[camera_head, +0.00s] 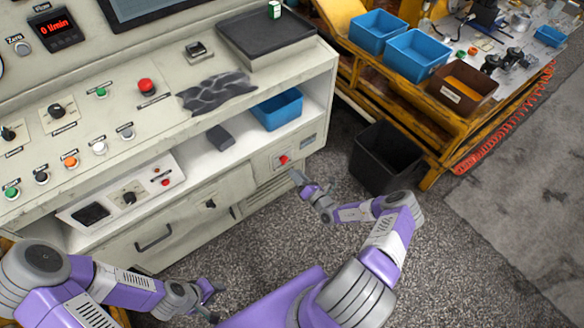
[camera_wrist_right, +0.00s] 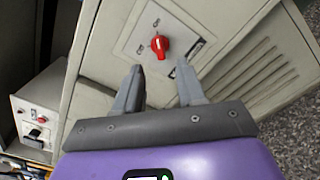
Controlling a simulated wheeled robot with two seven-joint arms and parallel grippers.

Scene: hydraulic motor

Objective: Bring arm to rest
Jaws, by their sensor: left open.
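My right gripper (camera_head: 299,180) is in front of the lower right part of the console, near a red rotary switch (camera_head: 283,159). In the right wrist view, the right gripper (camera_wrist_right: 160,72) is open and empty. Its two fingers are spread, and the red switch (camera_wrist_right: 160,43) shows beyond the gap between them, apart from the fingertips. My left gripper (camera_head: 213,293) is open and low at the bottom of the head view, in front of the console's drawer front. Nothing shows between its fingers.
The console (camera_head: 130,130) carries knobs, buttons and a dark tray (camera_head: 265,38); a blue bin (camera_head: 277,108) sits on its shelf. A black bin (camera_head: 384,157) stands on the floor beside the yellow cart (camera_head: 432,150). Blue bins (camera_head: 417,55) stand on the cart.

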